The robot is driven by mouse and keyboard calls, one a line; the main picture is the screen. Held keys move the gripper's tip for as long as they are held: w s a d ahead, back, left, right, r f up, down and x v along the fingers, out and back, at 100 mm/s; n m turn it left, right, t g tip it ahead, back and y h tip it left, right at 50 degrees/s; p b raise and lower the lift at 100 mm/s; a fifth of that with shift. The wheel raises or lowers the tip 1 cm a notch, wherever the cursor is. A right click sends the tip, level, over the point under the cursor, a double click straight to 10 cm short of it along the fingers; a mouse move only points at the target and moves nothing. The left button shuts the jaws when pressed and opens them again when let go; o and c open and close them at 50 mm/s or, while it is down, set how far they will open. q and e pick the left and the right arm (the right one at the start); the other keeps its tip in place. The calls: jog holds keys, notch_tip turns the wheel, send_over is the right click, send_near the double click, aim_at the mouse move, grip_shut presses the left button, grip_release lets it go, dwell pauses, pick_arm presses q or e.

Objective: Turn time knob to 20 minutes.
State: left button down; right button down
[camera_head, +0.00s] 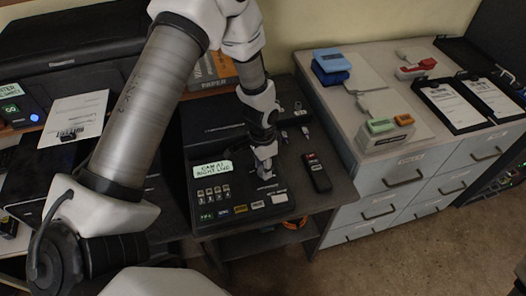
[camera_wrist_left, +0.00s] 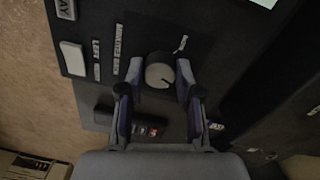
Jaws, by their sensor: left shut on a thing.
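The time knob (camera_wrist_left: 159,74) is round, with a pale top and a dark side. It sits on the dark console (camera_head: 222,205), with small white labels beside it in the left wrist view. A dark mark shows on its top, but I cannot read which minute it points to. My left gripper (camera_wrist_left: 159,76) is shut on the knob, with one finger on each side. In the head view the left gripper (camera_head: 265,168) reaches down on the console's right part and hides most of the knob. My right gripper is not in view.
The console has a lit green display (camera_head: 213,169) and several buttons below it. A dark handset (camera_head: 317,172) lies just right of it. A drawer cabinet (camera_head: 400,185) to the right holds colored staplers or punches and clipboards (camera_head: 452,105).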

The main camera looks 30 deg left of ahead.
pick_arm(q)
jog(key=m, duration=0.3)
jog(key=shift+m, duration=0.4)
jog(key=shift+f+m+p, duration=0.1)
jog(key=shift+m+p, duration=0.35)
jog(key=shift+m, duration=1.45)
jog(key=shift+s, duration=0.1)
jog(key=c, duration=0.8)
grip_release()
jog(key=shift+d, duration=0.1)
jog(key=r, duration=0.8)
jog(key=w+r, duration=0.1)
jog(key=r, duration=0.3)
